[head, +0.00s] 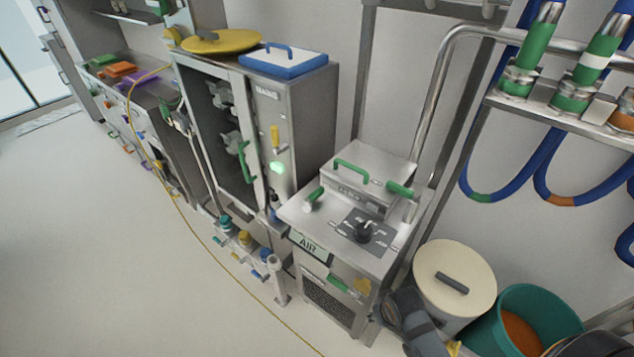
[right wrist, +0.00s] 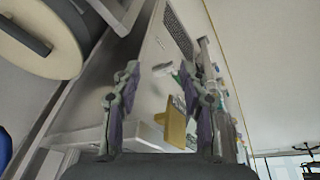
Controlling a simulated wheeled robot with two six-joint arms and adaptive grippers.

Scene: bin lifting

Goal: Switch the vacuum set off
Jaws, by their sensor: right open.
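A steel cabinet (head: 325,286) with an "AIR" label stands right of centre in the head view. I take it for the vacuum set, but no label I can read confirms this. A black rotary knob (head: 364,231) sits on a dark panel on its top. A yellow piece (head: 362,285) is on its front, beside a green handle (head: 338,284). My right gripper (head: 386,309) is low at the cabinet's right front. In the right wrist view its fingers (right wrist: 160,105) are spread, with a yellow piece (right wrist: 176,122) visible between them. My left gripper is not in view.
A cream-lidded bin (head: 455,275) and a teal bucket (head: 545,305) stand close right of the cabinet. A tall steel cabinet (head: 310,110) stands behind left. A yellow hose (head: 215,248) crosses the floor. Open floor lies left.

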